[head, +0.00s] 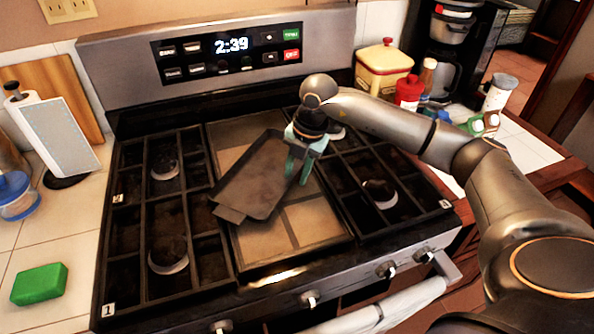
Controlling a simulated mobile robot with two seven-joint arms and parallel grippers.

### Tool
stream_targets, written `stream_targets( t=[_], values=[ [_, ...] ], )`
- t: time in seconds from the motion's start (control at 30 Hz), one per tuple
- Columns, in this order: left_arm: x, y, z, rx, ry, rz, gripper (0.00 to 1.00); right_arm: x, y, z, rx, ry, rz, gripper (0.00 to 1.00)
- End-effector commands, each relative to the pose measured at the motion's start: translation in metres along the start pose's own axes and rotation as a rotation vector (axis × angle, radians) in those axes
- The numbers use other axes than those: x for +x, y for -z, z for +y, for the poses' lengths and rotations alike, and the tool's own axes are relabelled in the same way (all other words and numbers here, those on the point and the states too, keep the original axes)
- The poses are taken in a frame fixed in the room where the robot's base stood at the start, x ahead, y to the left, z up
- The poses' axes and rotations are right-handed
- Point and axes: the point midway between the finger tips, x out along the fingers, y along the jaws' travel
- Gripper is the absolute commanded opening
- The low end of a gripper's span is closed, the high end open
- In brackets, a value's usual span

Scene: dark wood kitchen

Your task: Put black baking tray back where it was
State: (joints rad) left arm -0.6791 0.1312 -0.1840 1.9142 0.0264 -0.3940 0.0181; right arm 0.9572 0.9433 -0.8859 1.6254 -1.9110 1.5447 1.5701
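The black baking tray (252,182) lies tilted at an angle over the middle griddle section of the stove (310,222), with its tab end toward the lower left. My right gripper (298,178), with greenish fingers, is at the tray's right edge, pointing down. The fingers look close together at the edge, but I cannot tell whether they grip it or only stand beside it. My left gripper is not in view.
Black burner grates (165,210) flank the griddle. Knobs (386,269) and a towel on the handle are at the front. A green sponge (40,284) and a paper towel roll (55,135) stand left. A yellow canister (383,68), bottles and a coffee maker crowd the back right.

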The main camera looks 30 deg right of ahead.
Motion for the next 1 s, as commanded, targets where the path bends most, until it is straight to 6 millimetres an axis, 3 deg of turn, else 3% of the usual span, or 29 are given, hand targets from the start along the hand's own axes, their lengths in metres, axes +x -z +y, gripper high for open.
stream_targets(
  t=[0.17,0.4,0.6,0.77,1.0],
  values=[
    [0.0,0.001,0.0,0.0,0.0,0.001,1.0,-0.023,-0.001,0.002,0.0,-0.004,-0.003,0.33],
    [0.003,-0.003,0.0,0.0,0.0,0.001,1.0,-0.076,-0.001,0.002,-0.001,-0.006,-0.004,0.33],
    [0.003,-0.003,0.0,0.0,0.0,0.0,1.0,-0.11,0.0,0.001,0.0,-0.003,-0.001,0.33],
    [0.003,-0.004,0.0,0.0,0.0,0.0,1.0,-0.122,0.0,0.001,0.0,-0.001,-0.001,0.33],
    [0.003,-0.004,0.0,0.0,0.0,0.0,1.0,-0.124,0.0,0.001,0.0,0.0,0.0,0.33]
  ],
)
